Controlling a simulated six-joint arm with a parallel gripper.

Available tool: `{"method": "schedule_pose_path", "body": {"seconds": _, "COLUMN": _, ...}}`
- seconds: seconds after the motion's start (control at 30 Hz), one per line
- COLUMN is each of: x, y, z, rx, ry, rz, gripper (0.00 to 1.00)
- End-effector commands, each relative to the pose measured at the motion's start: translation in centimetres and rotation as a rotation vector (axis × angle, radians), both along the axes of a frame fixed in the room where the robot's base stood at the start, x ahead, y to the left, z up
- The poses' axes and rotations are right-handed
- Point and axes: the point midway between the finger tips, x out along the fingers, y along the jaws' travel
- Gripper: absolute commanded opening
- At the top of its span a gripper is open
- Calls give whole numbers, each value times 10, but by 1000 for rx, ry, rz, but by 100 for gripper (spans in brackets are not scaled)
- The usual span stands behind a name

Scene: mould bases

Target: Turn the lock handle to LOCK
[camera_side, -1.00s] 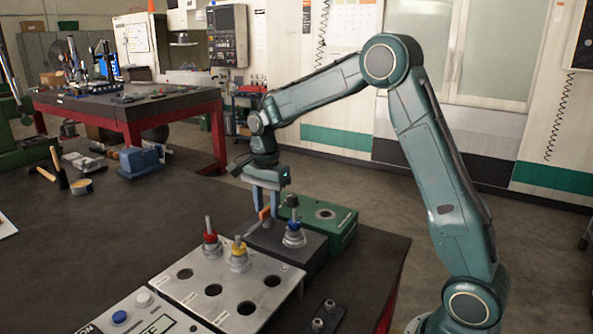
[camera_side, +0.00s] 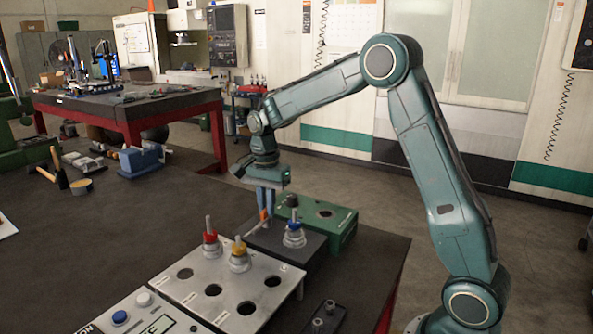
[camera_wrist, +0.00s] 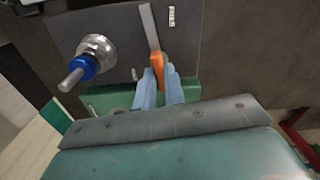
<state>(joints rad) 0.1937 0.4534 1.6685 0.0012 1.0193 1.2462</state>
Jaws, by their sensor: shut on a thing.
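The lock handle is a flat silver lever (camera_side: 250,229) with an orange grip (camera_side: 263,214), on top of a dark block (camera_side: 315,246). In the wrist view the silver lever (camera_wrist: 149,28) runs up from the orange grip (camera_wrist: 157,66), between two small white labels too blurred to read. My gripper (camera_side: 265,214) points down at the block. Its two blue-grey fingers are shut on the orange grip, one on each side, as the wrist view shows (camera_wrist: 159,76). The lever's pivot is not clear in either view.
A blue-ringed tool holder (camera_side: 294,237) stands on the block close to the handle. A green block (camera_side: 330,220) lies behind it. A silver rack (camera_side: 190,294) with red- and yellow-ringed holders and several empty holes stands in front.

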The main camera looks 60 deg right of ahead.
Motion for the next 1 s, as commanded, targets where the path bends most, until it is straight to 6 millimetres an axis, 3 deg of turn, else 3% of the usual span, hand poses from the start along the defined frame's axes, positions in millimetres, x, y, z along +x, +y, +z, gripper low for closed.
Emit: {"method": "schedule_pose_path", "body": {"seconds": 1.0, "x": -1, "y": 1, "z": 0, "rx": 3, "ry": 2, "rz": 921, "gripper": 0}}
